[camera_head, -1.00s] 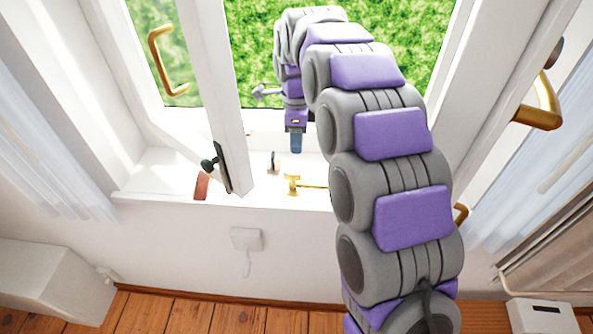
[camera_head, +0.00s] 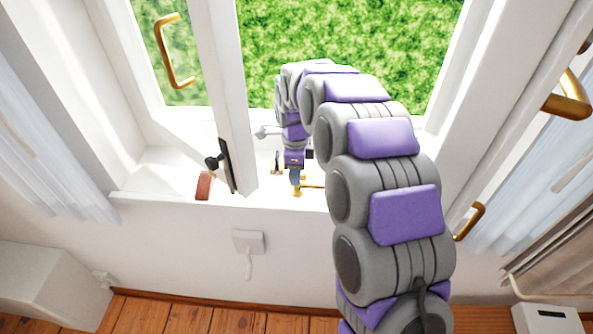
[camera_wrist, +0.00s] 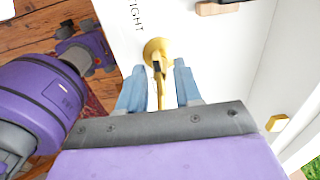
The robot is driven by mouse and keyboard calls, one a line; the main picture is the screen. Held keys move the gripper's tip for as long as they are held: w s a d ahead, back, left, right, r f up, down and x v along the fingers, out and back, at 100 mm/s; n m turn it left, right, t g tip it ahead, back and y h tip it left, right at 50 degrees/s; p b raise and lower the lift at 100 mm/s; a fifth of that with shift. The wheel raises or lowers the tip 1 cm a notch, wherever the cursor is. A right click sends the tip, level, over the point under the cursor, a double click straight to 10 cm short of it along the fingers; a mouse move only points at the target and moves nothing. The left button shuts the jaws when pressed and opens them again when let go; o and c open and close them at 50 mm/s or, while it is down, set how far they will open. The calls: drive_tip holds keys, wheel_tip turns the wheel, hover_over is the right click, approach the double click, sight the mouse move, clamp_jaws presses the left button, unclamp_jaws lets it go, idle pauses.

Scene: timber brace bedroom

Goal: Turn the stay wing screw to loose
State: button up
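The brass wing screw (camera_wrist: 157,50) shows in the wrist view on the white sill, with its upright wing pointing toward my gripper. In the head view the brass stay (camera_head: 312,186) lies on the sill, partly hidden by my arm. My gripper (camera_wrist: 158,78) has its two blue fingers apart, one on each side of the wing. I cannot tell whether they touch it. In the head view my gripper (camera_head: 296,180) points down at the brass piece. The word "TIGHT" (camera_wrist: 136,17) is printed on the sill beside the screw.
An open window sash (camera_head: 225,90) with a black fitting (camera_head: 226,165) stands left of my arm. A reddish block (camera_head: 204,186) lies on the sill at left. A dark-ended wooden piece (camera_wrist: 217,7) lies near the screw. A brass nub (camera_wrist: 277,123) is at right.

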drive_tip(key=shift+a, duration=0.2)
drive_tip(key=shift+c, duration=0.9)
drive_tip(key=shift+d, duration=0.6)
clamp_jaws()
drive_tip(key=shift+a, duration=0.1)
